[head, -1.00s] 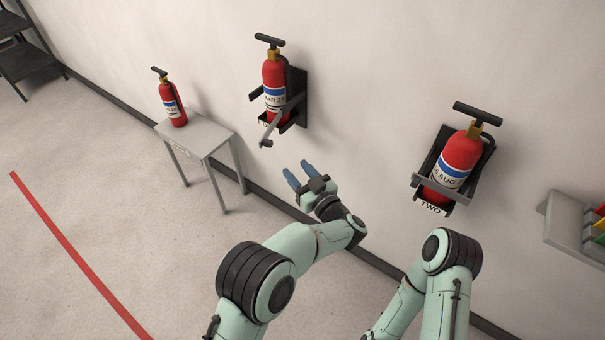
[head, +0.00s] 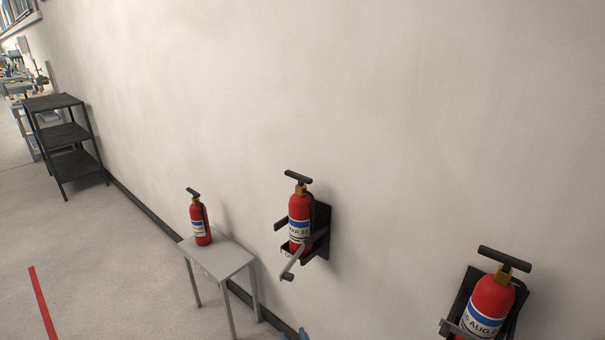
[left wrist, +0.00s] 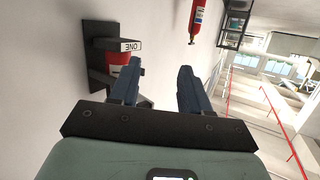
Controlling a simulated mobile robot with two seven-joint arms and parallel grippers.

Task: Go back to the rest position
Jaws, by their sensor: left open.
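In the left wrist view my left gripper (left wrist: 158,88) is open, with nothing between its two blue fingers. In the head view only the blue tips of my left gripper (head: 293,335) show at the bottom edge, below the middle wall bracket. A red extinguisher (head: 299,222) sits in that bracket (head: 321,231), its arm (head: 293,262) sticking out in front. The bracket (left wrist: 98,42), labelled ONE, also shows upside down in the left wrist view, left of the fingers and apart from them. My right gripper is out of view.
Another extinguisher (head: 200,221) stands upright on a small grey table (head: 222,258). A third extinguisher (head: 488,303) sits in a bracket at the lower right. A black shelf (head: 62,134) stands far left by the wall. The floor at left is open, with a red line (head: 42,302).

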